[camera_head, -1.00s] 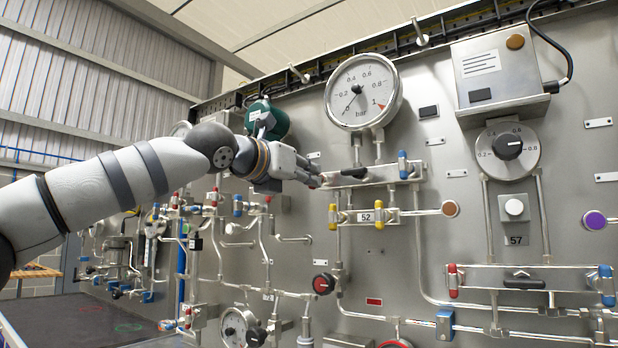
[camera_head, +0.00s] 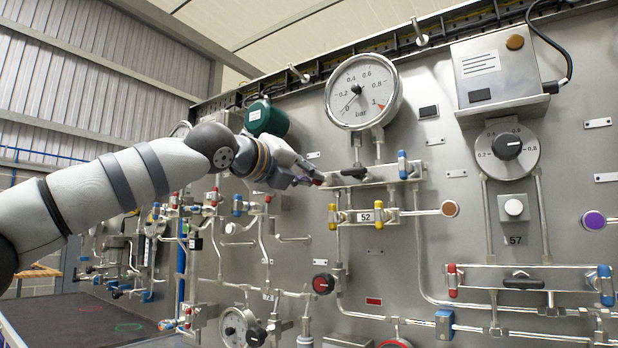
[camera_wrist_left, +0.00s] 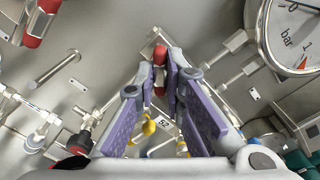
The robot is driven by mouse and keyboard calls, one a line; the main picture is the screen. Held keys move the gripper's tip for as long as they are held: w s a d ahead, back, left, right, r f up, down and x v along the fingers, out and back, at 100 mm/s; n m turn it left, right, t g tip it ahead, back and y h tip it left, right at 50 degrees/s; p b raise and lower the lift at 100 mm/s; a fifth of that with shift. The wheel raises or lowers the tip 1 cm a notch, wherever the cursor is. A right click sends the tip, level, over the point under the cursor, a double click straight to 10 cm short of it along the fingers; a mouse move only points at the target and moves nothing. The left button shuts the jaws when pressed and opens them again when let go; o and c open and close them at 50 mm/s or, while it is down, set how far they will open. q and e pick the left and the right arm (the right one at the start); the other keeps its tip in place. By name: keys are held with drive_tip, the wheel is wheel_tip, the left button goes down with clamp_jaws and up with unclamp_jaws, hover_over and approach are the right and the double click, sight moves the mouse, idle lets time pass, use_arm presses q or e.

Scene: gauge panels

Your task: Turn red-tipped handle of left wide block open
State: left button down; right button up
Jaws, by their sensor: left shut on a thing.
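The left wide block (camera_head: 375,174) is a metal manifold below the large round gauge. It has a dark knob on its middle and a blue-tipped handle (camera_head: 403,165) at its right end. At its left end is the red-tipped handle (camera_head: 319,180), mostly hidden by my left gripper (camera_head: 309,180). In the left wrist view the red tip (camera_wrist_left: 160,54) shows between the far ends of the purple-padded fingers of my left gripper (camera_wrist_left: 161,84). The gripper is shut on this handle. The handle's exact angle is hard to tell. My right gripper is out of view.
The large gauge (camera_head: 363,91) sits just above the block. Yellow-tipped handles (camera_head: 333,216) and a label 52 lie below it. A green cylinder (camera_head: 267,118) is behind my wrist. Another wide block (camera_head: 522,278) with red and blue handles is at the lower right.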

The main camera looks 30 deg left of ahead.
use_arm(q)
drive_tip(key=shift+n, duration=0.6)
drive_tip(key=n, duration=0.3)
drive_tip(key=shift+n, duration=0.3)
drive_tip(key=n, duration=0.3)
drive_tip(key=c, duration=1.7)
unclamp_jaws()
drive_tip(key=shift+n, duration=0.3)
